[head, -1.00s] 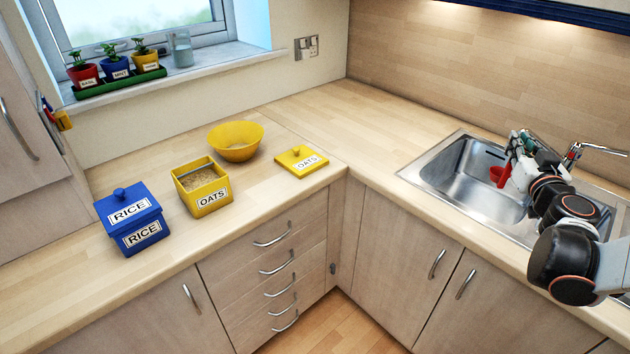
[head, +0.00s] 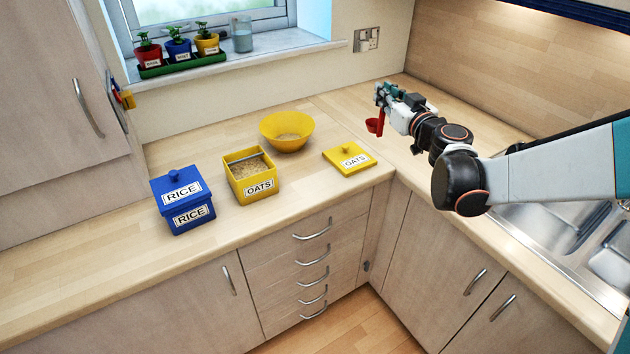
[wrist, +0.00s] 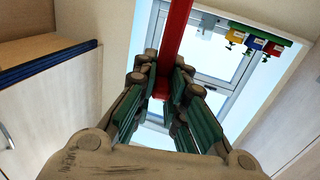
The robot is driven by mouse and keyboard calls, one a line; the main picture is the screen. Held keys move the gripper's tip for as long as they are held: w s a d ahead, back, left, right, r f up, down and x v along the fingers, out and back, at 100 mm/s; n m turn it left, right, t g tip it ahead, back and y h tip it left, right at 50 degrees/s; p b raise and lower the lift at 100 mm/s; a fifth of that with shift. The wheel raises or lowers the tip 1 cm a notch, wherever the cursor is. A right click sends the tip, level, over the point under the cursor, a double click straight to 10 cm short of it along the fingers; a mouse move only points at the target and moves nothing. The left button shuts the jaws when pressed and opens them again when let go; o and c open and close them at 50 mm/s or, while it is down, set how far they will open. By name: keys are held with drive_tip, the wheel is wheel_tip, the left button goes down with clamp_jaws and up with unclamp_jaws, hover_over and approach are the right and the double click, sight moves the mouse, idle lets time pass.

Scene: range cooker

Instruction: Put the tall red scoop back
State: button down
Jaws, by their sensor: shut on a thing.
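The red scoop (head: 374,126) hangs bowl-down from my gripper (head: 383,95), above the counter to the right of the oats lid. My gripper is shut on its handle. In the wrist view the red handle (wrist: 177,35) passes between the green-padded fingers of my gripper (wrist: 165,78); the scoop's bowl is not clear there. At the far left, small red, yellow and blue items (head: 123,96) hang on the side of the wall cupboard.
On the counter stand a lidded blue RICE tin (head: 183,198), an open yellow OATS tin (head: 262,188), a yellow bowl (head: 271,130) with a tan patch inside, and the yellow OATS lid (head: 333,157). The sink (head: 545,225) is right. Potted plants (head: 178,48) line the windowsill.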

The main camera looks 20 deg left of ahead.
drive_tip(key=s+a+n+g+y, duration=0.2)
drive_tip(key=s+a+g+y, duration=0.15)
drive_tip(key=a, duration=1.25)
wheel_tip(320, 180, down, 19)
drive_tip(key=b, duration=0.5)
drive_tip(key=shift+s+a+t+h, duration=0.15)
drive_tip(key=shift+s+t+h, duration=0.2)
drive_tip(key=shift+s, duration=0.05)
drive_tip(key=shift+f, duration=0.1)
drive_tip(key=c, duration=1.6)
unclamp_jaws()
drive_tip(key=shift+c, duration=0.2)
drive_tip(key=shift+r, duration=0.2)
drive_tip(key=p+v, duration=0.1)
drive_tip(key=v, duration=1.1)
drive_tip(key=shift+p, duration=0.4)
